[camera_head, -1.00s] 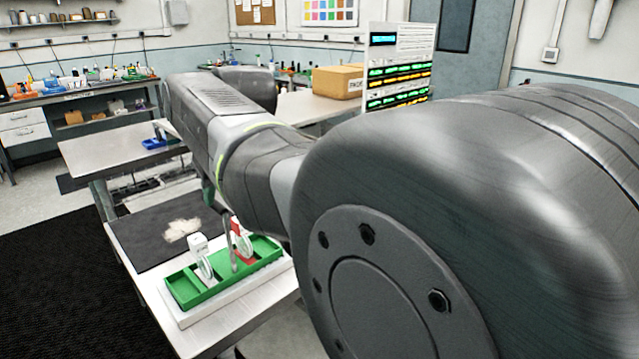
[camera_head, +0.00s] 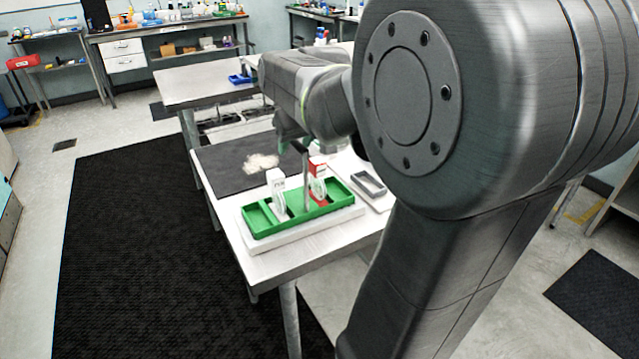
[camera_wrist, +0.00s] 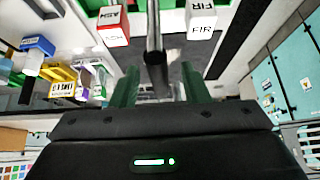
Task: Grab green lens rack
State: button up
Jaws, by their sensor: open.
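The green lens rack (camera_head: 300,224) sits on a white base on the near table. It is a long tray with compartments and a grey upright handle (camera_head: 306,172) bent over at the top. A white block (camera_head: 276,188) and a red-and-white block (camera_head: 317,174) stand in it. In the wrist view, the red block (camera_wrist: 114,27) and white block (camera_wrist: 201,22) flank the handle (camera_wrist: 154,32). My gripper (camera_wrist: 159,84) is open, its green fingers on either side of the handle's line. Contact cannot be told. In the head view my gripper is partly hidden by my arm.
A dark mat (camera_head: 232,160) with a pale heap lies behind the rack. A small grey tray (camera_head: 369,184) is to its right. Black floor matting (camera_head: 130,230) is clear on the left.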

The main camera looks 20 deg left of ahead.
jog(key=shift+x, duration=1.25)
grip_shut()
jog(key=shift+r, duration=0.15)
